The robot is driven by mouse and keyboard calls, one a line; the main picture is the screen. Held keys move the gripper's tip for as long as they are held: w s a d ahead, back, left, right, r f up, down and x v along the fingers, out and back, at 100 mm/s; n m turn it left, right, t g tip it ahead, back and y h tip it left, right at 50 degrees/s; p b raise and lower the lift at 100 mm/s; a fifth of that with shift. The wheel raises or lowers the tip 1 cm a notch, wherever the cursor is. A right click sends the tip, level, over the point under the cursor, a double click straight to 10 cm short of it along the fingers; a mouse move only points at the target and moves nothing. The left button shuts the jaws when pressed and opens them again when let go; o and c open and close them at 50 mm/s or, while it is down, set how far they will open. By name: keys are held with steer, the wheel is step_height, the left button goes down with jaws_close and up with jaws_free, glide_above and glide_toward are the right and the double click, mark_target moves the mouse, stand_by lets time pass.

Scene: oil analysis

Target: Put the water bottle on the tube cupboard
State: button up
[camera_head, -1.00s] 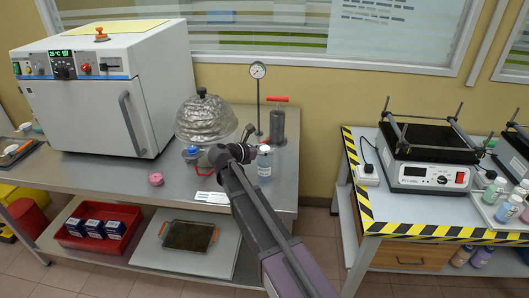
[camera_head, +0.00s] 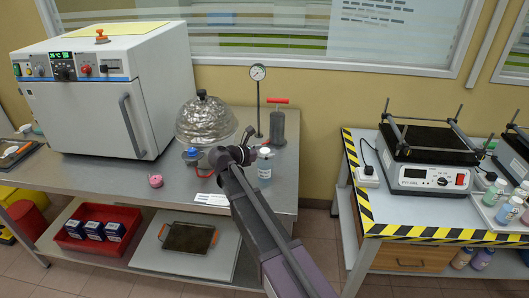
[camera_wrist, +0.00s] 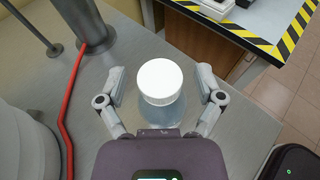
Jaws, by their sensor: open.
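The water bottle (camera_head: 264,165), clear with a white cap and a bluish label, stands upright on the steel bench near its right end. In the wrist view its round white cap (camera_wrist: 160,82) is seen from above, between my gripper's two fingers. My gripper (camera_wrist: 162,78) is open, with one finger on each side of the bottle and visible gaps to the cap. In the head view my arm reaches up to the bottle's left side. I cannot tell which piece of furniture is the tube cupboard.
A white oven (camera_head: 90,90) stands on the bench at left, with a foil-like dome (camera_head: 205,122) right of it. A gauge stand (camera_head: 258,100) and a grey cylinder with a red handle (camera_head: 278,125) are behind the bottle. A striped-edge table (camera_head: 400,215) stands right, across a floor gap.

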steer(key=shift+r, duration=0.15)
steer(key=p+v, duration=0.3)
steer(key=v, duration=0.9)
steer(key=shift+p, duration=0.3)
steer(key=s+d+f+m+g+y, duration=0.1)
steer(key=s+d+f+m+g, duration=0.2)
steer(key=d, duration=0.4)
steer(key=s+d+f+m+g+y, duration=0.1)
steer(key=d+f+m+g, duration=0.15)
steer(key=d+m, duration=0.4)
steer(key=s+d+f+m+g+y, duration=0.1)
steer(key=s+d+f+m+g, duration=0.2)
steer(key=d, duration=0.5)
steer(key=s+d+f+m+g+y, duration=0.1)
steer(key=s+d+f+m+y, duration=0.3)
steer(key=s+d+m+y, duration=0.3)
steer(key=s+d+m, duration=0.3)
steer(key=d+m, duration=0.1)
steer(key=m, duration=0.3)
steer(key=shift+s+f+y, duration=0.3)
steer(key=shift+f, duration=0.1)
